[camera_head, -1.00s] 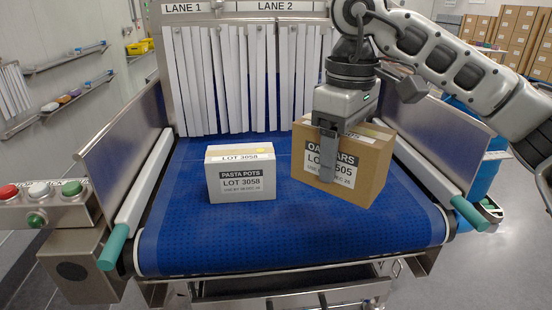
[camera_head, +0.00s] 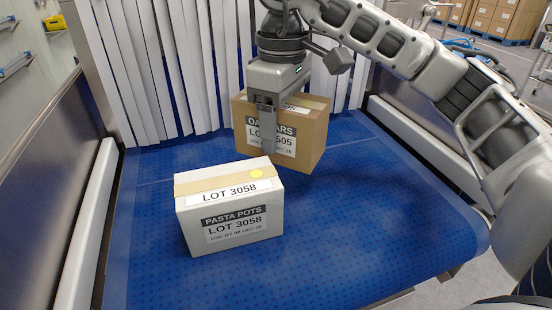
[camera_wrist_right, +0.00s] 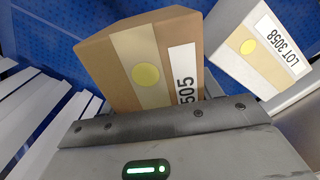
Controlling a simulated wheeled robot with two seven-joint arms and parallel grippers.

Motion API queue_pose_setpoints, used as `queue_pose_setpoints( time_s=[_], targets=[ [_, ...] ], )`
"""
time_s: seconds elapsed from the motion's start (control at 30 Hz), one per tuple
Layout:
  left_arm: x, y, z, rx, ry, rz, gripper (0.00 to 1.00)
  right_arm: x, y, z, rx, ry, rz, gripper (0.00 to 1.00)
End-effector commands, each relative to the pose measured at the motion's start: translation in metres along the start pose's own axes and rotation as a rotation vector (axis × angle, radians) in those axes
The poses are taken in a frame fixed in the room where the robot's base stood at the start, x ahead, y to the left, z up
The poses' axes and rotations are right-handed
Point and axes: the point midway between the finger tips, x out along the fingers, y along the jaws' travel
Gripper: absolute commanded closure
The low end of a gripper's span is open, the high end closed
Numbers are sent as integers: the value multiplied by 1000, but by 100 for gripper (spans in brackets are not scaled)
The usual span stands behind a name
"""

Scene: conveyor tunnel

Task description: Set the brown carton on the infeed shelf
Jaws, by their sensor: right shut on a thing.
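The brown carton (camera_head: 312,145), labelled as oat bars, is in my right gripper (camera_head: 268,142), just in front of the strip curtain. One finger lies down its front label face; the other is hidden. In the right wrist view the brown carton (camera_wrist_right: 105,70) shows its tape and yellow dot right by the gripper body. The blue belt surface (camera_head: 385,215) spreads beneath it; I cannot tell if the carton touches it. No separate infeed shelf is clearly identifiable. My left gripper is not in view.
A white carton (camera_head: 235,225), labelled pasta pots, stands on the blue surface in front and to the left; it also shows in the wrist view (camera_wrist_right: 250,65). The white strip curtain (camera_head: 160,75) hangs behind. Guide rails (camera_head: 88,225) flank the belt. The belt's right side is clear.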

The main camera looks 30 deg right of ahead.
Motion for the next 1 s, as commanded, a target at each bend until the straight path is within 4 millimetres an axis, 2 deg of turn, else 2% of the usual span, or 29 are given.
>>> queue_pose_setpoints(
  time_s=[0.03,0.17,0.43,0.87,0.9,0.93,1.0],
  targets=[
    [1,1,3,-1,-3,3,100,9,0,0,-1,1,-3,79],
    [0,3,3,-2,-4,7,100,19,0,0,-2,3,-1,79],
    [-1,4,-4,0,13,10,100,54,0,0,0,1,0,79],
    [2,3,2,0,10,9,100,63,0,0,0,4,1,79],
    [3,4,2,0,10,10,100,64,0,0,0,2,1,34],
    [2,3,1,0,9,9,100,62,0,0,0,2,1,27],
    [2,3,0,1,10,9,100,62,0,0,0,2,1,27]
  ],
)
